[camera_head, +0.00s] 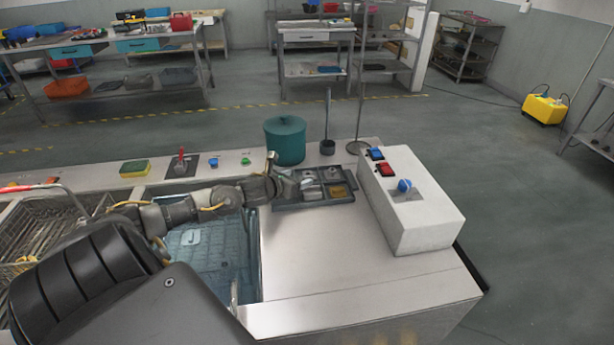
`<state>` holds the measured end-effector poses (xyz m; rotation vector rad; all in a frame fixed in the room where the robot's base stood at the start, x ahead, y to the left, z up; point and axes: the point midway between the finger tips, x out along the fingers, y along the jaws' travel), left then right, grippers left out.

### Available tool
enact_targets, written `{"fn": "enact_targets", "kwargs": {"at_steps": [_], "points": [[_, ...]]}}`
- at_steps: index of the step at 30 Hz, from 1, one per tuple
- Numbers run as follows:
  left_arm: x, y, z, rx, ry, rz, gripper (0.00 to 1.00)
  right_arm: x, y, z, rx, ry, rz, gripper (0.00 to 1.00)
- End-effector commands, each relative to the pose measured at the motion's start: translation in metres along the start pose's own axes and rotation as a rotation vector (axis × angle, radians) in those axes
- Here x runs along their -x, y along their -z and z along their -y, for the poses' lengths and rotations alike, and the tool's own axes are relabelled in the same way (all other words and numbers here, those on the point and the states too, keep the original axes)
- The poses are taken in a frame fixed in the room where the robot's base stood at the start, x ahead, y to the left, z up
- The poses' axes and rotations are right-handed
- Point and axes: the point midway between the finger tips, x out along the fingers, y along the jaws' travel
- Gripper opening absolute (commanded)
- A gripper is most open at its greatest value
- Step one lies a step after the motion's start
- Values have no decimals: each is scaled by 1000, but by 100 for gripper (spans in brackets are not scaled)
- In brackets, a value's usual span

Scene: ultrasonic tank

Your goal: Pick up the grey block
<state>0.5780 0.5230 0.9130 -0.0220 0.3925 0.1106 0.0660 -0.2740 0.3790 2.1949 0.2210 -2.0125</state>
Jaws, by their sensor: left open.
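A dark grey compartment tray (288,207) lies on the steel counter, left of the white control box. Small pieces sit in its compartments, among them a brass-coloured one (340,190). A light grey piece (308,183), which looks like the grey block, is at the tray's left part, close to the gripper. My left gripper (287,178) is open and reaches from the left to the tray's left end. It partly hides that end, and I cannot tell whether it touches the piece. My right gripper is not in view.
A white control box (425,205) with a blue knob stands right of the tray. A teal canister (285,140) stands behind it. A water-filled tank (205,250) is below my left arm, with a wire basket (40,235) farther left. The counter before the tray is clear.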

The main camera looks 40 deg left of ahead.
Motion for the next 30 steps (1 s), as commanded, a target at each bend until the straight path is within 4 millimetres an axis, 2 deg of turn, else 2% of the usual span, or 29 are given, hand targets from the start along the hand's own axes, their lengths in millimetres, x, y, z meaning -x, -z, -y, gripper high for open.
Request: {"fn": "enact_targets", "kwargs": {"at_steps": [7, 13, 18, 26, 30], "points": [[-7, -2, 0, 1, 0, 0, 66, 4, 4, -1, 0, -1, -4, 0], [-34, -4, 1, 5, 1, 0, 66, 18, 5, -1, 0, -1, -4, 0], [-52, 0, 1, 0, 0, -4, 66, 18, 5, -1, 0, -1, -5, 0], [-54, 4, 2, -4, 3, -9, 66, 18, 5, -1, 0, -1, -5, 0], [-54, 6, 2, -5, 3, -11, 49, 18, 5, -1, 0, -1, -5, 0]]}}
